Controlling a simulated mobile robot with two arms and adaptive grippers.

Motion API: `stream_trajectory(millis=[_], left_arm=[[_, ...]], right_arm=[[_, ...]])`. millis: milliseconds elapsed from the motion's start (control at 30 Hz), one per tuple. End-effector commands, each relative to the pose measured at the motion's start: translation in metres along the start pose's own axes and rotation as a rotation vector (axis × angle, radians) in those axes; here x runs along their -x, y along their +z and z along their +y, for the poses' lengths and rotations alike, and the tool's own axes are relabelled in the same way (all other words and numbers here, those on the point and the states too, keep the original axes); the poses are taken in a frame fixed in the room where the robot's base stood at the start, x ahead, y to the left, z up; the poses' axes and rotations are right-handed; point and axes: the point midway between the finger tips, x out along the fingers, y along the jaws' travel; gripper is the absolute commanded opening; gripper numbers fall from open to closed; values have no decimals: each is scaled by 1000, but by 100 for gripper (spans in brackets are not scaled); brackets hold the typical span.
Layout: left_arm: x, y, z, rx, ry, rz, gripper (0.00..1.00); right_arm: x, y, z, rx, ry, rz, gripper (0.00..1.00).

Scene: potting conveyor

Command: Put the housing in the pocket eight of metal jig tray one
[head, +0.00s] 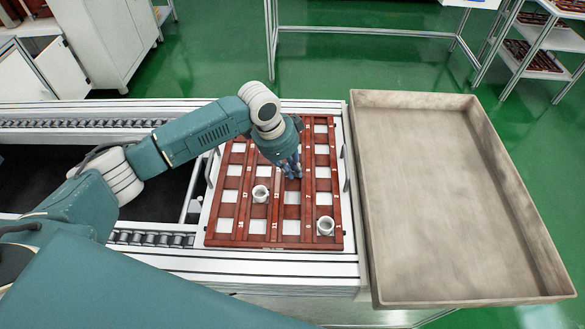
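The jig tray (272,243) is a reddish-brown grid with pale square pockets, lying on the conveyor. One white ring-shaped housing (325,226) stands in the pocket at the tray's near right corner. Another white housing (260,193) stands further left, one row farther back. My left gripper (292,170) points down over the middle of the tray, behind and right of that second housing. Its dark fingers look close together, and I cannot see whether they hold anything. The gripper and wrist cover some middle and far pockets. My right gripper is not in view.
A large, empty beige bin (455,200) with raised walls stands right of the tray. Conveyor rollers (150,238) run along the left. Shelves with more brown trays (530,55) stand at the far right, beyond green floor. White cabinets (105,40) stand at the back left.

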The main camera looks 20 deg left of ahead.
Motion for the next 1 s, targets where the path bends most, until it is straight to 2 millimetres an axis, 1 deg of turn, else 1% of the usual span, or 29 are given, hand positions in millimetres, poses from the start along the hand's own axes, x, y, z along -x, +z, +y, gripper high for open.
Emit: stream_trajectory(millis=[233,367,467,700,800,900,1000], left_arm=[[-1,1,1,1,2,-3,13],[7,0,0,0,0,-1,13],[23,-1,-1,0,-1,1,13],[75,-1,-1,0,-2,0,13],[94,0,-1,0,-2,-1,13],[108,-1,-1,0,-1,-1,13],[118,-1,0,0,1,-1,13]], right_arm=[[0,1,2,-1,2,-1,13],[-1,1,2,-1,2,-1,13],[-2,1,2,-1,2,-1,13],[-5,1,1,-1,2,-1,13],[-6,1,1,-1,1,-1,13],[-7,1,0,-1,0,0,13],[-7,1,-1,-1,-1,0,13]])
